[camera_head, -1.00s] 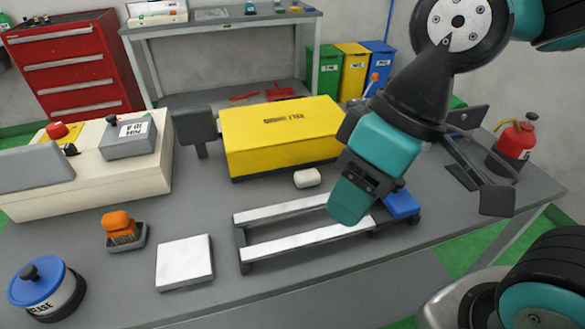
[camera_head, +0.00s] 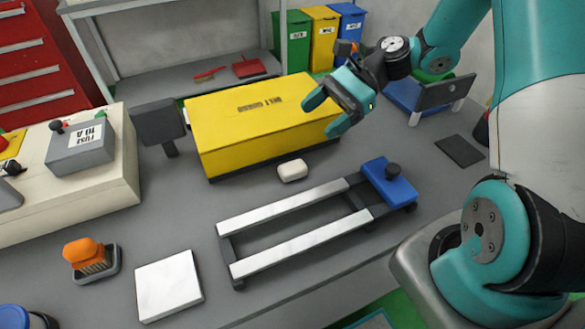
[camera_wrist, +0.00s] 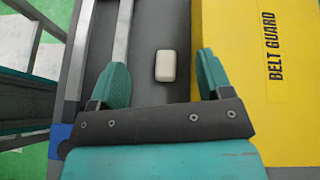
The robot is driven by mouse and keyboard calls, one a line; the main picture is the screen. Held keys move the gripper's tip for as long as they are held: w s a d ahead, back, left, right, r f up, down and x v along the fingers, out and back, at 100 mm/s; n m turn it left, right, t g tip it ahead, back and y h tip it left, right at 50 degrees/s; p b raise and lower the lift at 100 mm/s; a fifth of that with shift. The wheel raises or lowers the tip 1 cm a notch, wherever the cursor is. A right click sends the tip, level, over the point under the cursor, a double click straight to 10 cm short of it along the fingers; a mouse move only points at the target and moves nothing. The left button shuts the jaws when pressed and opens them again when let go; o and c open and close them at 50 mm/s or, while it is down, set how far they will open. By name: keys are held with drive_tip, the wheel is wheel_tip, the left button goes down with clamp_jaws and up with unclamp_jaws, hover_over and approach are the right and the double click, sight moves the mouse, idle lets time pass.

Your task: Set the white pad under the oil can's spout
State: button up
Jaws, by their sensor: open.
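The white pad (camera_head: 168,286), a flat square, lies on the grey table at the lower left, apart from everything. The oil can (camera_head: 482,131) is almost wholly hidden behind my arm at the right edge; only a dark red sliver shows, and its spout is hidden. A dark flat square (camera_head: 460,150) lies on the table just left of it. My gripper (camera_head: 320,117) is open and empty above the yellow belt guard box's right part. In the wrist view its teal fingers (camera_wrist: 163,72) are spread, with a small white block (camera_wrist: 165,66) below and between them.
The white-railed frame (camera_head: 290,248) with a blue end block (camera_head: 388,182) lies between pad and can. The yellow box (camera_head: 260,125) stands behind. An orange brush (camera_head: 85,255) sits left of the pad. A dark upright panel (camera_head: 445,92) stands near the can.

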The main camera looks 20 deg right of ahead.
wheel_tip(320, 180, down, 3)
drive_tip(key=d+m+y, duration=0.1)
drive_tip(key=d+m, duration=0.1)
drive_tip(key=m, duration=0.1)
approach(300, 164)
drive_tip(key=shift+s+a+f+t+b, duration=0.1)
drive_tip(key=shift+a+f+t+b, duration=0.1)
drive_tip(key=shift+a+f, duration=0.3)
drive_tip(key=shift+s+a+f+t+b, duration=0.1)
drive_tip(key=shift+a+f+t+b, duration=0.15)
drive_tip(key=shift+a, duration=0.5)
drive_tip(key=shift+x, duration=1)
drive_tip(key=shift+p+x, duration=0.35)
drive_tip(key=shift+x, duration=2.35)
drive_tip(key=shift+r, duration=0.15)
drive_tip(key=shift+c, duration=0.4)
drive_tip(key=c, duration=1)
